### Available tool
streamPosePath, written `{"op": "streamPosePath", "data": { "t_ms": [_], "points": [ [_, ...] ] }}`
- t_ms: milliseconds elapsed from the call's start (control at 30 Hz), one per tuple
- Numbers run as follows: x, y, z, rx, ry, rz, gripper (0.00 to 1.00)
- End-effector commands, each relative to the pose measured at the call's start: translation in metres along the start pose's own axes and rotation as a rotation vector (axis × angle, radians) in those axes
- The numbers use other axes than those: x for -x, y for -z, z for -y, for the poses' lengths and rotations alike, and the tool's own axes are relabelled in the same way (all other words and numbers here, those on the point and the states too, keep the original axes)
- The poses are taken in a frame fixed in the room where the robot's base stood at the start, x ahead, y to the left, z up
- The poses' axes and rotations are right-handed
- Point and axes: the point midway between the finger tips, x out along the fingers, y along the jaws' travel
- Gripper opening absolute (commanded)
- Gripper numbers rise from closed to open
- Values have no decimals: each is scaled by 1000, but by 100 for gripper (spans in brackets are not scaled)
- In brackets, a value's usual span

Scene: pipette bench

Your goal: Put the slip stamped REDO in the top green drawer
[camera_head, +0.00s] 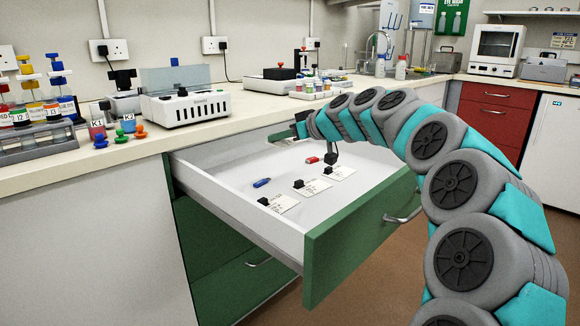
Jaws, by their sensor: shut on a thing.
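The top green drawer (350,240) is pulled open, its white inside showing. Three pale slips with black clips lie in a row on its floor: a left slip (284,204), a middle slip (316,187) and a right slip (342,173). Their print is too small to read, so I cannot tell which is stamped REDO. My gripper (331,163) reaches down into the drawer at the right slip's black clip and is shut on it. The slip appears to be at floor level; my arm partly hides the drawer's back right.
A blue item (261,183) and a red item (313,159) also lie in the drawer. A lower green drawer (245,275) is below. The counter (120,150) behind holds a white device (185,108) and a bottle rack (40,140).

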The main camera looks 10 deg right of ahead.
Motion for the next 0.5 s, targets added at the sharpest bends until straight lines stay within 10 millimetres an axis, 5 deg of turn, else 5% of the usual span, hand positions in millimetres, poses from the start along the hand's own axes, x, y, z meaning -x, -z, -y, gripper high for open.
{"op": "streamPosePath", "data": {
  "t_ms": [500],
  "points": [
    [-25, -61, 1, -2, 3, 2, 0]
  ]
}}
